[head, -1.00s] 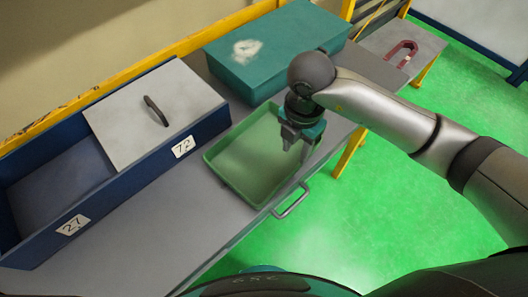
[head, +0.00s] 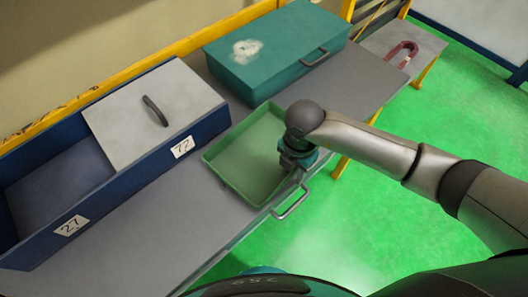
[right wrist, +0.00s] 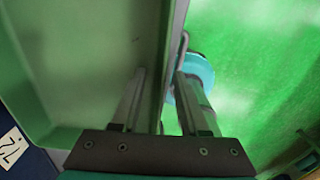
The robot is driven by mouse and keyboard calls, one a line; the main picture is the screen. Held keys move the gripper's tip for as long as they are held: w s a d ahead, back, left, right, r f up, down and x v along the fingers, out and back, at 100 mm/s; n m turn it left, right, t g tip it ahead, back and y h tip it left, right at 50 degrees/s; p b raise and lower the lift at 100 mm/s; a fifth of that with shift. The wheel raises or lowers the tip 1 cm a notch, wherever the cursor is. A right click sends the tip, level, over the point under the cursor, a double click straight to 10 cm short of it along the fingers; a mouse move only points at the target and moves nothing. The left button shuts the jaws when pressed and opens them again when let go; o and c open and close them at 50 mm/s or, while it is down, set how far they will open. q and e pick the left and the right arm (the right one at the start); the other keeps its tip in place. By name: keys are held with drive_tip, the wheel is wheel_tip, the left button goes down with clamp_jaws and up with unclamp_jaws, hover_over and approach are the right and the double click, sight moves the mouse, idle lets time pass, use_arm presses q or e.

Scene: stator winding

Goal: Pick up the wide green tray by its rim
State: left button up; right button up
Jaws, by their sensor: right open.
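The wide green tray (head: 243,150) lies on the grey bench, at its front edge, in the head view. It fills the left of the right wrist view (right wrist: 80,60). My right gripper (head: 297,173) is low at the tray's right-hand rim, pointing down. In the right wrist view the gripper (right wrist: 160,75) is open and empty, with one finger over the tray's inner side and the other outside. The rim shows between them; I cannot tell whether either finger touches it. My left gripper is not in view.
A teal box (head: 275,55) stands behind the tray. A blue bin (head: 120,190) with a grey lid (head: 152,112) stands to its left. A red horseshoe-shaped thing (head: 402,52) lies at the far right.

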clamp_jaws()
idle(1.3)
